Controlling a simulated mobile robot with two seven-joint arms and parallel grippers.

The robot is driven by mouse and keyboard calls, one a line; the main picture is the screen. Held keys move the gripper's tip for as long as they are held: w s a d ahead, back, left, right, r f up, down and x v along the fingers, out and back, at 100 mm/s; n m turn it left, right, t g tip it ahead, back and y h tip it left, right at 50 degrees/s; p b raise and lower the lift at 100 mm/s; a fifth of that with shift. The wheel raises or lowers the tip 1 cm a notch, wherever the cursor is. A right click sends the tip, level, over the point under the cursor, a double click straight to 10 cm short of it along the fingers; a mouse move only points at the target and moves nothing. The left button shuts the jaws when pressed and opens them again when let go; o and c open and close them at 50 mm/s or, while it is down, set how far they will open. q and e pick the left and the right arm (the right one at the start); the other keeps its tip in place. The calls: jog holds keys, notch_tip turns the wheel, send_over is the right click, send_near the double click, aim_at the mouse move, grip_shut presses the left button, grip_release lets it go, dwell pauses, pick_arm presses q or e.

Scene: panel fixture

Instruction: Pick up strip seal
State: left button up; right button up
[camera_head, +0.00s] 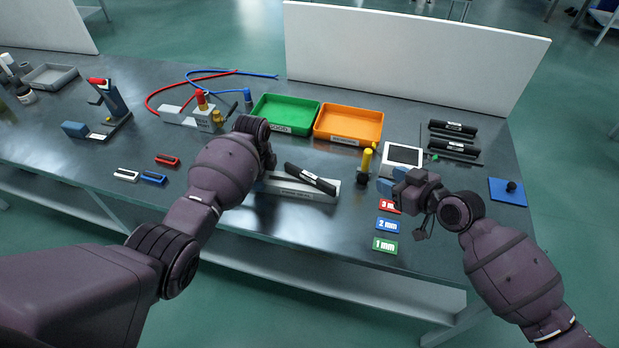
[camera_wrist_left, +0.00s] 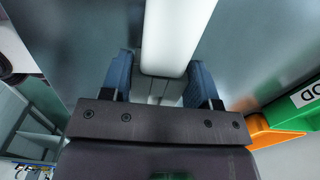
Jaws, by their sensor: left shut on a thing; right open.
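A black strip (camera_head: 310,178) with a white label, likely the strip seal, lies tilted across a long pale grey bar (camera_head: 300,192) in the middle of the table. My left arm comes over the left end of this bar and hides the left fingers in the head view. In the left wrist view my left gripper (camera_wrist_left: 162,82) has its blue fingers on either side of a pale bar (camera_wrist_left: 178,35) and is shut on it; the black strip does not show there. My right gripper (camera_head: 391,180) is open beside a white square device, right of the bar.
Green (camera_head: 285,114) and orange (camera_head: 348,125) trays stand behind the bar. A yellow-topped tool (camera_head: 366,165) stands between the bar and my right gripper. Coloured thickness tags (camera_head: 387,224) lie at the front right. Black labelled strips (camera_head: 452,128) lie at the right.

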jog(key=n+g+y, duration=0.3)
jog(key=n, duration=0.1)
send_near(334, 187)
jog(key=w+a, duration=0.2)
jog(key=a, duration=0.1)
jog(key=shift+h, duration=0.3)
jog(key=shift+s+f+x, duration=0.15)
jog(key=shift+f+x, duration=0.05)
jog(key=shift+x, duration=1.25)
jog(key=shift+s+f+x, duration=0.1)
jog(key=shift+f+x, duration=0.1)
jog(key=shift+x, duration=1.25)
jog(key=shift+d, duration=0.1)
jog(key=shift+c, duration=0.5)
grip_shut()
jog(key=shift+r, duration=0.1)
